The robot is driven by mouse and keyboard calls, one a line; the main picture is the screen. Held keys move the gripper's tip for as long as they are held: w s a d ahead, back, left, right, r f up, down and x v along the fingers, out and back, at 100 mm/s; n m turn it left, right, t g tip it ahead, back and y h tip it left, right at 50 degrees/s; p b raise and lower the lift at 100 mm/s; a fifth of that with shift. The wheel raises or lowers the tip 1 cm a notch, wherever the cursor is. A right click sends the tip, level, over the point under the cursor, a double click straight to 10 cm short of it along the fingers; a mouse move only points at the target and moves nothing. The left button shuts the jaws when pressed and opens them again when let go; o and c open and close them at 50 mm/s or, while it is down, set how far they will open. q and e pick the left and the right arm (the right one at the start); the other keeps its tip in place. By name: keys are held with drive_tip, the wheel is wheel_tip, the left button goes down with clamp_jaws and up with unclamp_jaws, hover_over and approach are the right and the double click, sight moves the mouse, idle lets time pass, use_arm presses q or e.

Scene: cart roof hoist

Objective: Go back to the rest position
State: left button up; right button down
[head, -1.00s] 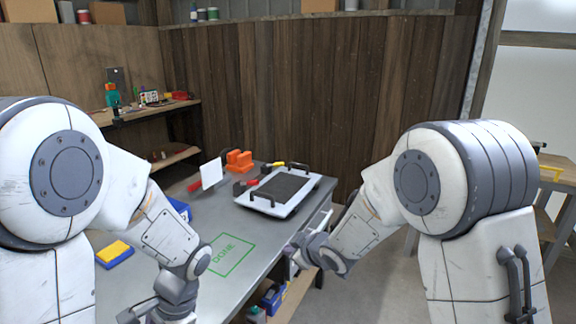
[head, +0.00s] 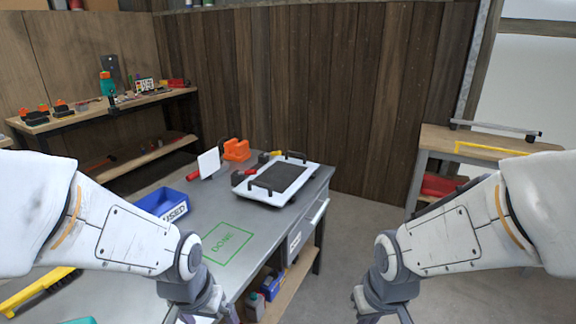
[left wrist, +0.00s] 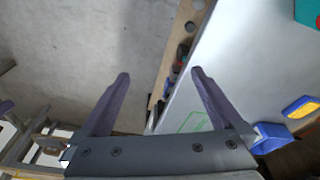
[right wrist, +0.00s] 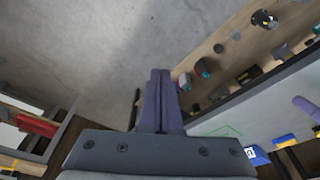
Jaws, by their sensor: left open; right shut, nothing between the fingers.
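My left gripper (left wrist: 160,76) is open, with its two fingers apart and nothing between them in the left wrist view. My right gripper (right wrist: 160,74) is shut, its fingers together and empty in the right wrist view. In the head view both forearms point down and inward, and the wrists sit low near the bottom edge. The left wrist is over the near part of the grey workbench (head: 262,238). The right wrist is over the floor to the right of the bench. The fingertips are mostly cut off in the head view.
On the bench are a white panel with a dark top and black handles (head: 255,192), a blue USED bin (head: 172,214), a green DONE outline (head: 228,243) and an orange item (head: 236,150). A shelf (head: 290,285) is below. Clear floor (head: 345,240) lies right of the bench.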

use_arm(q)
drive_tip(key=s+d+r+m+g+p, duration=0.2)
drive_tip(key=s+d+r+m+p, duration=0.3)
drive_tip(key=s+d+r, duration=0.4)
wheel_tip(320, 180, up, 2)
drive_tip(key=s+p, duration=0.1)
drive_tip(key=s, duration=0.1)
drive_tip(key=shift+s+d+r+m+h, duration=0.15)
drive_tip(key=shift+s+d+m+h, duration=0.05)
drive_tip(key=shift+s+m+h, duration=0.1)
use_arm(e)
drive_tip(key=s+a+r+n+g, duration=0.2)
drive_tip(key=s+a+r+n, duration=0.3)
drive_tip(key=s+a+r, duration=0.4)
wheel_tip(320, 180, up, 2)
drive_tip(key=shift+s+a+r+n+y, duration=0.15)
drive_tip(key=shift+s+a+n+y, duration=0.15)
drive_tip(key=shift+s, duration=0.95)
